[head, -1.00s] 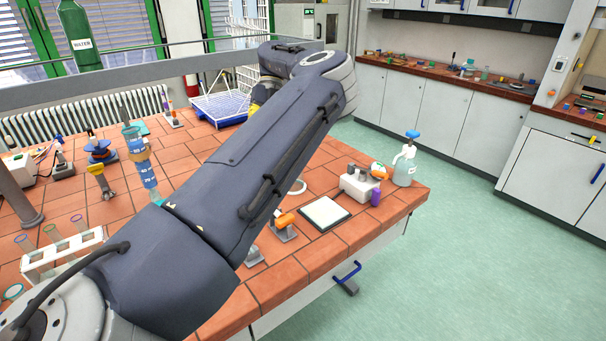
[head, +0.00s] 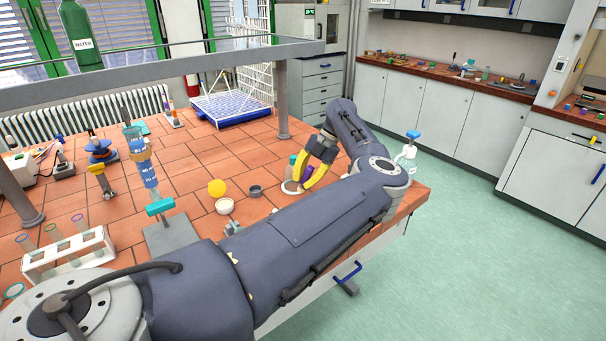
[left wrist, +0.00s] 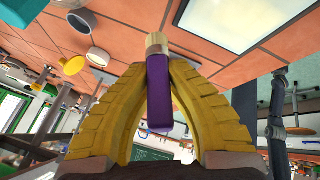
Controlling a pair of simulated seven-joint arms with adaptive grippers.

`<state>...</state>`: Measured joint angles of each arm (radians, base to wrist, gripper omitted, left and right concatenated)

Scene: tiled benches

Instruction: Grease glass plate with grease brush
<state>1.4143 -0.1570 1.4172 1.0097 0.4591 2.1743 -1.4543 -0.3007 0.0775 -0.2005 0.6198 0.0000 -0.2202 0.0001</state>
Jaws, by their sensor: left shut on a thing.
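My left gripper (head: 300,184) is low over the bench, right of its middle, with its yellow fingers pointing down. In the left wrist view the gripper (left wrist: 157,66) is shut on the grease brush (left wrist: 158,95), which has a purple handle and a short cream tip. Some purple also shows beside the fingers in the head view. A bright, pale square plate (left wrist: 235,18) with a dark border lies on the tiles beyond the brush tip. It may be the glass plate; my arm hides it in the head view. My right gripper is in neither view.
A wash bottle (head: 407,152) stands behind my arm. A shelf post (head: 281,100) rises behind.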

